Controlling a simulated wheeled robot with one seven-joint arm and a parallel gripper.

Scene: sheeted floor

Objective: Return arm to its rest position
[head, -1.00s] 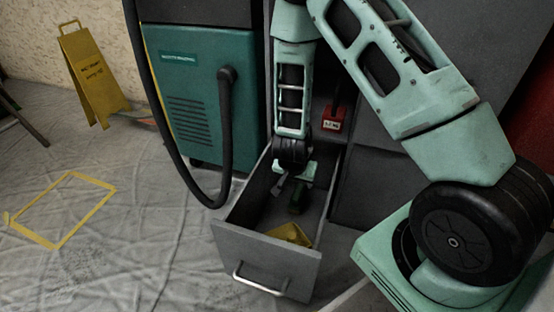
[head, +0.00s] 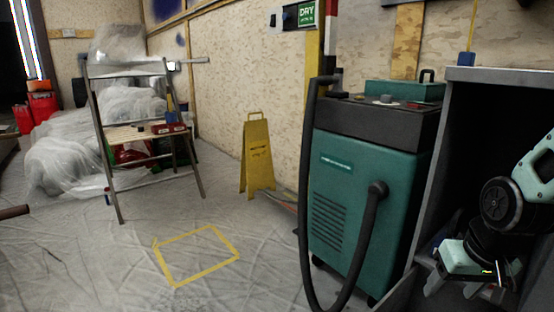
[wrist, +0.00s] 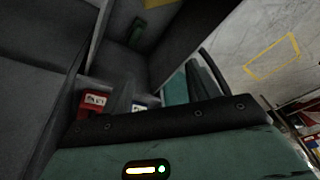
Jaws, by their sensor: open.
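My gripper (head: 455,287) is at the right edge of the head view, in front of the open side of the grey cabinet (head: 490,75). Its pale green body tilts, and its jaws are apart with nothing seen between them. Part of my arm shows above it, cut off by the frame edge. In the wrist view, the pale green gripper body with a lit strip fills the bottom. Beyond it is a dark grey drawer space with a small green item (wrist: 137,32) inside.
A teal machine (head: 365,190) with a black hose stands left of the cabinet. A yellow floor sign (head: 257,155), a stepladder (head: 140,130) and a yellow taped square (head: 197,255) are farther left. A red labelled box (wrist: 93,103) shows in the wrist view. Open floor lies at front left.

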